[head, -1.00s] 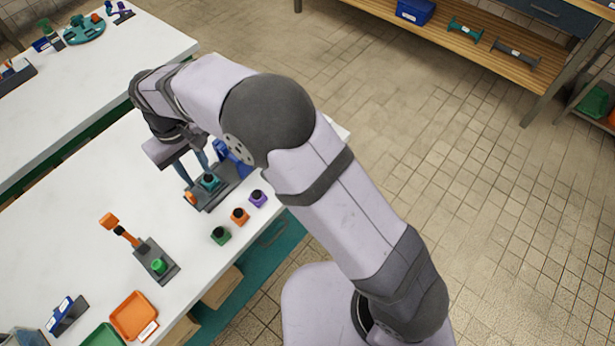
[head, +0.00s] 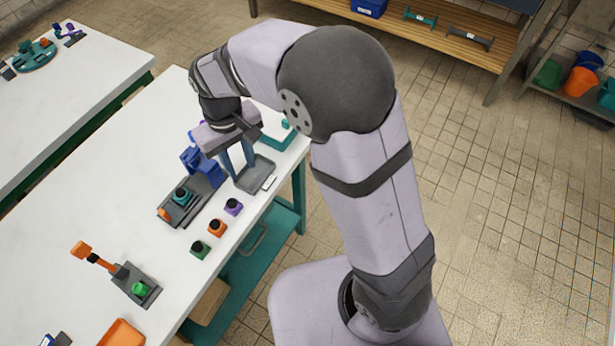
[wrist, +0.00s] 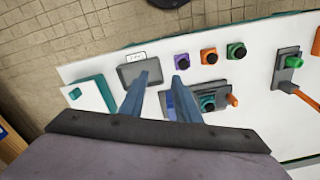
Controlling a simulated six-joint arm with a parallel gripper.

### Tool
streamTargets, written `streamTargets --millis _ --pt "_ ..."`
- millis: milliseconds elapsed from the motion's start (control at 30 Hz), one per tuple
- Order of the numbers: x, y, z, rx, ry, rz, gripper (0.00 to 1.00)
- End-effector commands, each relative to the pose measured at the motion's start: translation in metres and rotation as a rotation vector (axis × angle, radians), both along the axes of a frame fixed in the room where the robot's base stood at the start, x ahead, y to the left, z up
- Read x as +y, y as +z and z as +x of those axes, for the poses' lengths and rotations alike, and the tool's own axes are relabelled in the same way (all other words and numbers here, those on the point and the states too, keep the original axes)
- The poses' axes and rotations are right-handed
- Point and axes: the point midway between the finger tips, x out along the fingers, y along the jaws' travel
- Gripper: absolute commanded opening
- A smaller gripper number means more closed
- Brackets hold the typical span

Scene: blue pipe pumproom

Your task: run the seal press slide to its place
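The seal press (head: 205,180) has a blue body and a dark grey base (head: 178,213) on the white table. A teal slide with a black knob (head: 182,196) sits on the base, between the blue body and an orange piece (head: 163,214) at the near left end. In the wrist view, the teal slide (wrist: 207,102) is right of my fingers, and the blue body is partly hidden behind the right finger. My gripper (head: 243,172) is open and empty, pointing down over a grey tray (head: 262,171) right of the press, apart from the slide.
Purple (head: 233,206), orange (head: 217,227) and green (head: 200,249) knobbed blocks stand along the table's front edge. A grey device with an orange lever (head: 135,283) is at the near left. A teal tray (head: 278,138) lies beyond the grey tray.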

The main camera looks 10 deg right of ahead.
Motion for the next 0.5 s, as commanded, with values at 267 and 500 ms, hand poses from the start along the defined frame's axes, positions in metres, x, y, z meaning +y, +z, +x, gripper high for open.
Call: streamTargets --millis 267,500 --pt "-0.049 0.001 -0.015 -0.002 -0.087 0.001 0.30" --pt "-0.087 -0.001 -0.034 -0.001 -0.162 0.000 0.30"
